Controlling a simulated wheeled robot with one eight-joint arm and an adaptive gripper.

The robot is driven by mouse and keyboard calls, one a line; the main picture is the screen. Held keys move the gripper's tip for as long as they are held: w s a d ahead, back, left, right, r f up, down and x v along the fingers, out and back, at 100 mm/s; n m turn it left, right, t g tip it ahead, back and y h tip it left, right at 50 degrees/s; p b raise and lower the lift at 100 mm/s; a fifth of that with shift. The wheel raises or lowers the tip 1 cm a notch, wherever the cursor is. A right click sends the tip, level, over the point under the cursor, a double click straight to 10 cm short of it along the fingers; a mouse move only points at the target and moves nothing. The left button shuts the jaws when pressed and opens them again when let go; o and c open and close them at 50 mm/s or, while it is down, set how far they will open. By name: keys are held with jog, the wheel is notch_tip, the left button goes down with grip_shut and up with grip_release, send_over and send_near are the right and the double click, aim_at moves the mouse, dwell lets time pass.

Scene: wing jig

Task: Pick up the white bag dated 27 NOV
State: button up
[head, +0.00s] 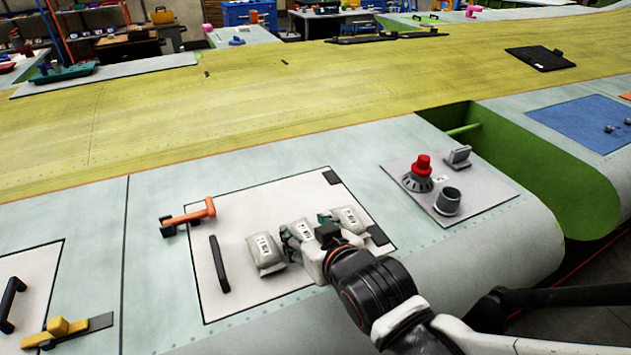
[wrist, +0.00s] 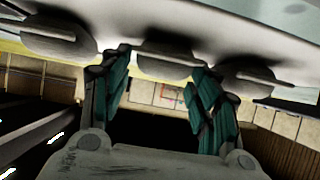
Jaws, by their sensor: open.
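Three small pale bags with printed labels lie in a row on a white panel (head: 250,205): a left bag (head: 264,252), a middle bag (head: 299,231) and a right bag (head: 347,218). The print is too small to read, so I cannot tell which is dated 27 NOV. My gripper (head: 308,236) is open at the middle bag and partly covers it. In the wrist view, the teal fingers of my gripper (wrist: 160,65) stand on either side of the middle bag (wrist: 166,62), with a gap. The other bags (wrist: 60,38) (wrist: 248,80) are outside the fingers.
A black bar handle (head: 219,264) and an orange-handled tool (head: 189,216) lie left of the bags. A red button (head: 422,166) and a dark cup-shaped part (head: 447,202) stand on a grey plate to the right. An open green recess (head: 520,165) lies beyond that plate.

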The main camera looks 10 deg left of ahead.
jog(key=shift+s, duration=0.1)
jog(key=c, duration=0.9)
jog(key=shift+r, duration=0.2)
